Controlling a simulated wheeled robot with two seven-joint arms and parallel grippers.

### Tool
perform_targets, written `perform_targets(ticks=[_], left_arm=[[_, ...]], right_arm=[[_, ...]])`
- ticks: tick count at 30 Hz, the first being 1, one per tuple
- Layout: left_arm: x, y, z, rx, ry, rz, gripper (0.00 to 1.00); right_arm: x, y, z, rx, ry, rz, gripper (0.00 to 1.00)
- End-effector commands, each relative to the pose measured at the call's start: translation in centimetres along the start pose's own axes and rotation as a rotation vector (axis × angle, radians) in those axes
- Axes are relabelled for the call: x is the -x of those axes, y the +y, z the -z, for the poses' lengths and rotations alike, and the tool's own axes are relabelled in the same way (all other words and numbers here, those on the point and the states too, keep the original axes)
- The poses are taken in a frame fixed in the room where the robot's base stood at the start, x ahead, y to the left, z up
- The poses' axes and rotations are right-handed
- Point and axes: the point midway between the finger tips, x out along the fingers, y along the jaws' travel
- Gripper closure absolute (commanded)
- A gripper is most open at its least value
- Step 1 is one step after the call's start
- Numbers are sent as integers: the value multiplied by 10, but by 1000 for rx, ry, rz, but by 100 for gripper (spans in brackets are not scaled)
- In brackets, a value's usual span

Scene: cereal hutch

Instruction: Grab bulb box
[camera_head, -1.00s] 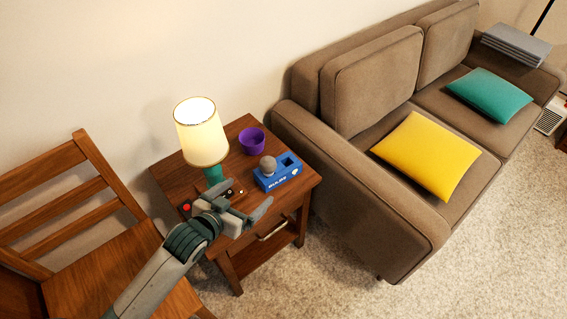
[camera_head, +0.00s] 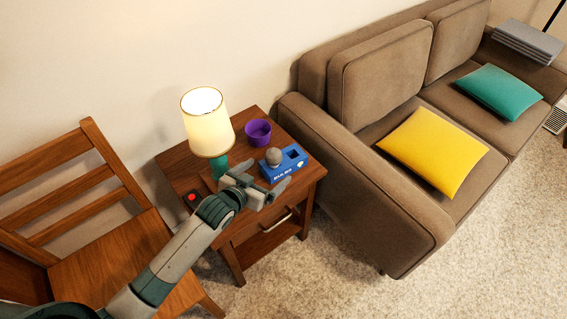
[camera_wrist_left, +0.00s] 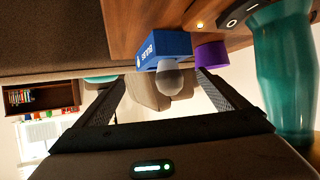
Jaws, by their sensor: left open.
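The bulb box (camera_head: 293,161) is a small blue box with white lettering and an opening in its top, standing on the wooden side table (camera_head: 172,160). A grey bulb (camera_head: 273,156) sits at the box's left end. My left gripper (camera_head: 266,176) is open and empty just in front of the box, partly covering its lower left side. In the left wrist view, which is upside down, the box (camera_wrist_left: 166,44) and bulb (camera_wrist_left: 168,80) appear ahead, between the spread fingers. I cannot tell whether a finger touches the box. My right gripper is not in view.
A lit lamp with a teal base (camera_head: 218,166) stands left of the box, close to my gripper. A purple cup (camera_head: 258,132) is behind the box. A red button (camera_head: 192,197) is at the table's left. A sofa (camera_head: 345,190) is at right, a wooden chair (camera_head: 110,250) at left.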

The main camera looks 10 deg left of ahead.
Motion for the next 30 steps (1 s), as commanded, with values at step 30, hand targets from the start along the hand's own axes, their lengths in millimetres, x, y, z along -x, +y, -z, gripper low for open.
perform_targets(ticks=[30], left_arm=[[-65, 0, 0, 0, 0, 1, 7]], right_arm=[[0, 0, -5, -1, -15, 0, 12]])
